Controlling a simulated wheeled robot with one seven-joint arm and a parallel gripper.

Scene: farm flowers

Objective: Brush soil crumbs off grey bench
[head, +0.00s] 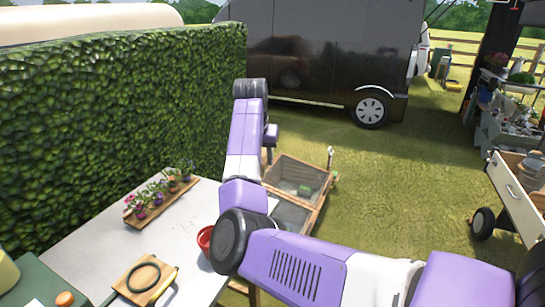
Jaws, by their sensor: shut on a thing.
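The light grey bench (95,244) fills the lower left of the head view. No brush can be made out.
A wooden tray of potted flowers (138,215) stands along the bench's far edge. A red bowl (205,238) sits by my elbow. A wooden board (131,275) with a black ring lies in front. Wooden cold frames (297,173) stand beyond; a hedge (110,110) borders the left.

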